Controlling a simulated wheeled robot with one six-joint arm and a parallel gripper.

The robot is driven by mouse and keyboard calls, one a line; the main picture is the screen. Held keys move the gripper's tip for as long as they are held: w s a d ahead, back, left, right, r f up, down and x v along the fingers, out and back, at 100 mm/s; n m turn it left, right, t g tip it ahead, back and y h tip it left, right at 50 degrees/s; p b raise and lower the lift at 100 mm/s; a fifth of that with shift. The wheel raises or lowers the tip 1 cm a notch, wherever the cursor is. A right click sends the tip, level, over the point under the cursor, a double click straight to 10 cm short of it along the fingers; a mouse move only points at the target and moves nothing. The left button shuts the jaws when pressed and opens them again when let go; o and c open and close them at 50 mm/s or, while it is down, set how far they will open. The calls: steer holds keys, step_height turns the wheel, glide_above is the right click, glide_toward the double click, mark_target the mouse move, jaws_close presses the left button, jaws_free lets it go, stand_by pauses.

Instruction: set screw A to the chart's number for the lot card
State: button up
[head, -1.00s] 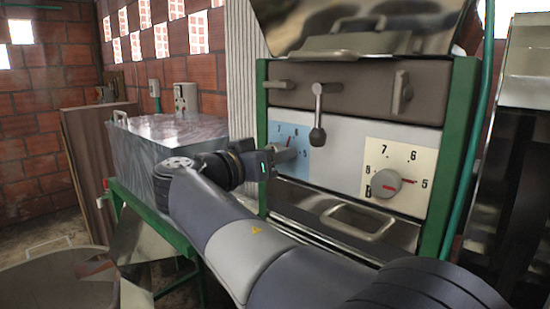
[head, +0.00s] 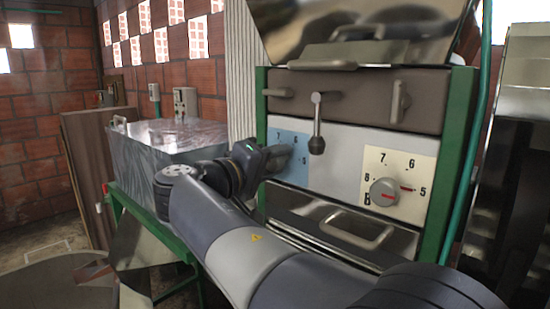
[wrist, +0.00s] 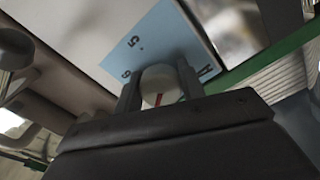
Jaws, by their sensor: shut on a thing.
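Screw A is a pale round knob with a red line on its face, seen in the wrist view (wrist: 158,84). In the wrist view the plate (wrist: 172,38) appears turned, with 5 and 6 readable. My gripper (head: 284,158) is shut on screw A, one finger on each side of it in the wrist view (wrist: 158,88). The gripper hides the knob and its lower-left surroundings in the head view. No lot card or chart is recognisable.
Screw B (head: 384,192), a grey knob with a red mark, sits on a cream dial plate (head: 425,200) to the right. A lever with a dark knob (head: 317,142) hangs between the plates. A metal handle (head: 357,228) lies below. A green frame post (head: 447,165) bounds the right.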

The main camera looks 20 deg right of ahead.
steer(key=n+p, duration=0.3)
steer(key=n, duration=0.3)
steer(key=shift+r+p, duration=0.2)
steer(key=shift+p, duration=0.1)
steer(key=shift+f+n+p, duration=0.1)
steer(key=shift+n+p, duration=1.25)
steer(key=shift+n, duration=1.15)
steer(key=o, duration=1)
steer(key=shift+a, duration=0.1)
steer(key=b+v, duration=0.3)
steer(key=v, duration=0.7)
steer(key=shift+s+a+f, duration=0.1)
steer(key=shift+s+a, duration=0.05)
steer(key=shift+a, duration=0.1)
